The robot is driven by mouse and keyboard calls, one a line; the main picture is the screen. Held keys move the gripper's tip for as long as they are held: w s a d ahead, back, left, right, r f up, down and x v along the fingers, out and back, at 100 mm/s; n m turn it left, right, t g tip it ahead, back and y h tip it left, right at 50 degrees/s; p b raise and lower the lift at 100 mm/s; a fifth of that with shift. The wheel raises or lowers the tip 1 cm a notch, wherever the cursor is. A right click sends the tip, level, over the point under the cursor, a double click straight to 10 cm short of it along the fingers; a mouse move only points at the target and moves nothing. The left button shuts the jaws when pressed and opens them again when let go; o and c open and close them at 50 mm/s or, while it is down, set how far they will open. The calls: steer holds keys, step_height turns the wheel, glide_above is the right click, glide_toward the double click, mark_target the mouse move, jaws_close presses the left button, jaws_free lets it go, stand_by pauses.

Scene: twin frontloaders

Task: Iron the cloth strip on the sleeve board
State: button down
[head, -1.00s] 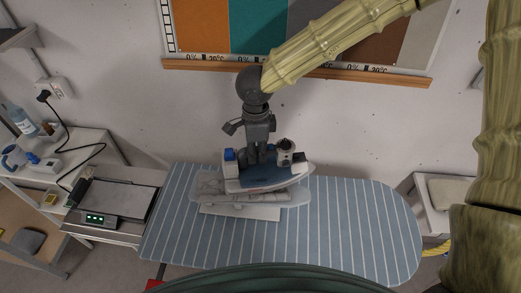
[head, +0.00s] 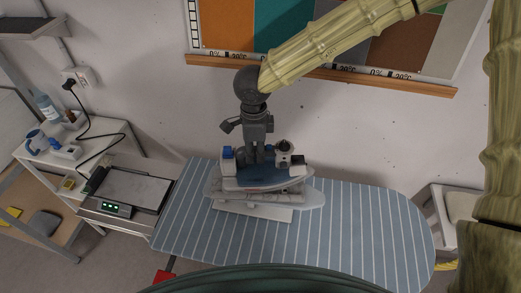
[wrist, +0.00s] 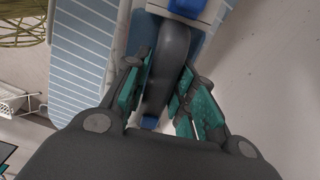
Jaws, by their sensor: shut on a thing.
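My gripper (head: 258,152) is shut on the handle of the iron, a blue and white iron (head: 262,182). In the wrist view the dark curved handle (wrist: 170,65) lies between my gripper's teal-padded fingers (wrist: 160,98). The iron is over the pale sleeve board (head: 308,198), roughly level and lengthwise along it. I cannot tell whether its sole touches the surface. The iron hides much of the sleeve board's top, and I cannot make out the cloth strip clearly. The sleeve board's white base (head: 250,210) rests on the striped ironing board.
The blue striped ironing board (head: 365,225) is clear to the right of the sleeve board. A flat grey-topped unit with green lights (head: 118,209) stands at its left end. A side table (head: 105,135) with a bottle (head: 45,105) is farther left. The wall is close behind.

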steer(key=shift+w+a, duration=0.15)
steer(key=shift+a, duration=1)
steer(key=a, duration=0.7)
steer(key=shift+w+a, duration=0.4)
steer(key=shift+f, duration=0.1)
steer(key=a, duration=0.8)
steer(key=shift+w, duration=0.45)
stand_by(0.4)
stand_by(0.4)
steer(key=shift+r, duration=1.95)
